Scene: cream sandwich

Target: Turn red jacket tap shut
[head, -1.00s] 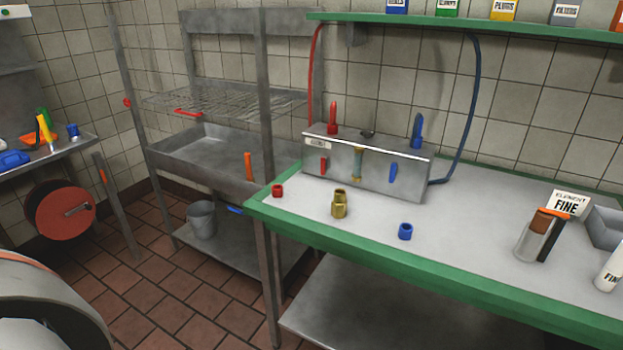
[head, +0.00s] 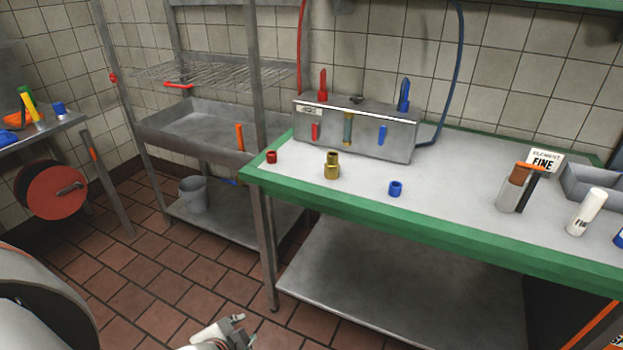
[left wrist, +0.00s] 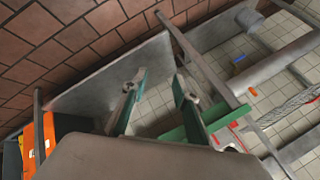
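A steel box (head: 365,148) stands on the green-edged bench against the tiled wall. A red lever (head: 322,86) stands upright on its top left, joined to a red hose, and a short red handle (head: 315,131) hangs vertical on its front. I cannot tell which red part is the jacket tap. A blue lever (head: 403,94) and a blue handle (head: 382,134) sit at the right. My left gripper (head: 241,330) is low at the bottom edge, well below and in front of the bench. In the left wrist view its fingers (left wrist: 157,88) are apart and empty. My right gripper is not in view.
On the bench (head: 450,190) stand a red cap (head: 271,157), a brass fitting (head: 332,167), a blue cap (head: 395,188) and a filter cylinder (head: 514,188). The green front edge and a lower shelf (head: 390,290) lie near my gripper. A steel sink rack (head: 205,132) stands left.

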